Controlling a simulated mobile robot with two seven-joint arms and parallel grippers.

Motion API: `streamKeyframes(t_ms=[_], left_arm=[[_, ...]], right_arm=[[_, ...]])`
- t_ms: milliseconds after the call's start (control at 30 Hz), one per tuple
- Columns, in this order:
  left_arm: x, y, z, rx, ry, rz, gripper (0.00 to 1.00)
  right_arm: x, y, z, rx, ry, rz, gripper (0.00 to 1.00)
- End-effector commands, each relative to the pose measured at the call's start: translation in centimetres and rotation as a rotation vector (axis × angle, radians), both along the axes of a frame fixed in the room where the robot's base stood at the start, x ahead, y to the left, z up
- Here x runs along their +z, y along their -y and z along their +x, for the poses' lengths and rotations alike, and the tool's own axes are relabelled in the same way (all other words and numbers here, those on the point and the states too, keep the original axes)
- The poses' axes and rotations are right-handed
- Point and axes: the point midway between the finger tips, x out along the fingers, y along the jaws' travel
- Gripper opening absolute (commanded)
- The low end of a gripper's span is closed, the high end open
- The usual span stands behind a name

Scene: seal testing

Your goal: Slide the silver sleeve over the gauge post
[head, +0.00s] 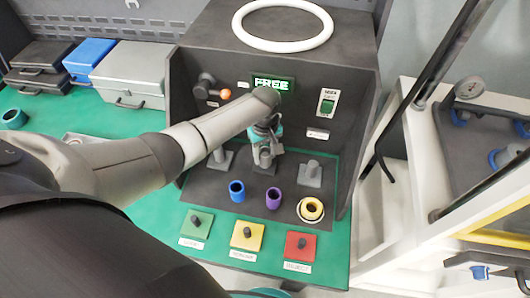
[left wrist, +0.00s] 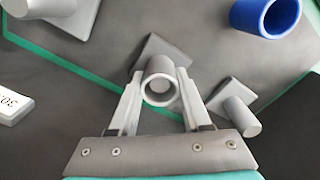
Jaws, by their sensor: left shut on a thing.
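My left gripper (head: 265,143) reaches into the dark test box and is shut on the silver sleeve (head: 265,158). In the left wrist view, the fingertips (left wrist: 160,88) pinch the sleeve (left wrist: 151,68) from both sides. Looking down its bore, I see the light grey round top of the gauge post (left wrist: 161,86) inside its rim. The post's square base (left wrist: 165,46) shows beyond the sleeve. The sleeve is lined up with the middle post; how far down it sits is hard to tell. My right gripper is not in view.
Grey posts stand to the left (head: 220,156) and right (head: 311,171) of the middle one. A blue sleeve (head: 237,191), a purple sleeve (head: 273,198) and a yellow-white ring (head: 311,210) stand in front. Green, yellow and red pads (head: 247,236) lie nearer the front edge.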

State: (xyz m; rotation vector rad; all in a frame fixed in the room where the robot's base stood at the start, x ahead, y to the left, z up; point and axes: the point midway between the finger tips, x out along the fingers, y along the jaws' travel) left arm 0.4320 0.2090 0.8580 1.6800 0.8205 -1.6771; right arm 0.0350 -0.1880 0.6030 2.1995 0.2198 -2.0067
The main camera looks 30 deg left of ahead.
Motion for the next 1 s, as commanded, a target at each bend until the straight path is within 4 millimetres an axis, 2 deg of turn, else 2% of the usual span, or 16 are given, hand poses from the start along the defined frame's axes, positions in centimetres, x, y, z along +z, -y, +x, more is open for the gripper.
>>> streamKeyframes(t_ms=[267, 300, 600, 867, 1000], left_arm=[[-0.1, 0.1, -0.1, -0.001, -0.002, -0.001, 0.00], [-0.1, 0.1, -0.1, -0.001, -0.002, -0.001, 0.50], [-0.1, 0.0, 0.0, 0.000, -0.001, 0.000, 0.83], [0.0, 0.0, -0.1, 0.000, -0.001, 0.000, 0.83], [0.9, 0.0, -0.1, 0.000, -0.001, 0.000, 0.83]], right_arm=[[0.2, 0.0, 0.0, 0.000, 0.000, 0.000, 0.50], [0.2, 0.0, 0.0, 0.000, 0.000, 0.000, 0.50], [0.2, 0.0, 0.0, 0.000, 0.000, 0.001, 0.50], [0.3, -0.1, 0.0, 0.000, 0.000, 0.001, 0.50], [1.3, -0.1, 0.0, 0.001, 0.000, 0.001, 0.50]])
